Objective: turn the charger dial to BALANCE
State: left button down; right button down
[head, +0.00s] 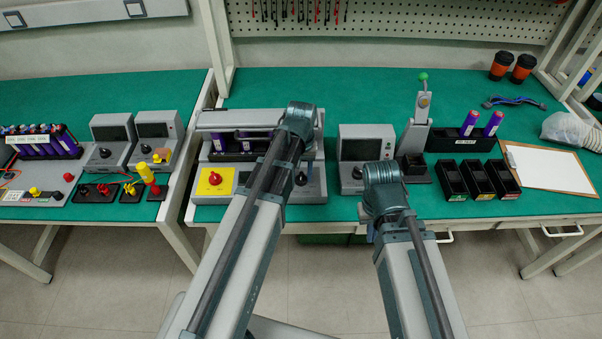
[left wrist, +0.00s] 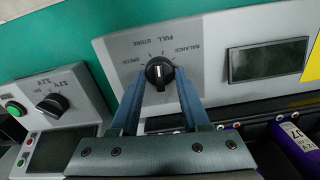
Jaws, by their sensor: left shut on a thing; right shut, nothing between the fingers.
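The charger (head: 320,185) is a long grey unit with a yellow panel at its left end. Its black dial (left wrist: 160,72) has a white pointer line and stands among upside-down labels CHECK, STORE, FULL and BALANCE (left wrist: 187,48). My left gripper (left wrist: 161,80) is shut on the dial, one blue finger on each side. The pointer looks roughly vertical in the picture; I cannot tell exactly which label it marks. In the head view the dial (head: 301,178) shows beside my left arm, which hides part of the charger. My right gripper (head: 371,234) is shut and empty, mostly hidden below its wrist, in front of the bench.
A red knob (head: 215,177) sits on the yellow panel. A second grey device (head: 366,146) with its own dial stands right of the charger. Black bins (head: 477,180) and a clipboard (head: 548,168) lie further right.

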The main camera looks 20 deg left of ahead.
aim_at(302, 175)
pick_arm(q)
jog(key=m, duration=0.5)
jog(key=shift+m, duration=0.3)
jog(key=m, duration=0.4)
jog(key=shift+d+m, duration=0.1)
jog(key=shift+m, duration=0.3)
jog(key=shift+s+m, duration=0.1)
jog(key=shift+m, duration=0.2)
jog(key=shift+c, duration=2)
grip_release()
jog(key=shift+r, duration=0.15)
notch_tip(302, 175, up, 14)
jog(key=p, duration=1.4)
jog(key=shift+f, duration=0.25)
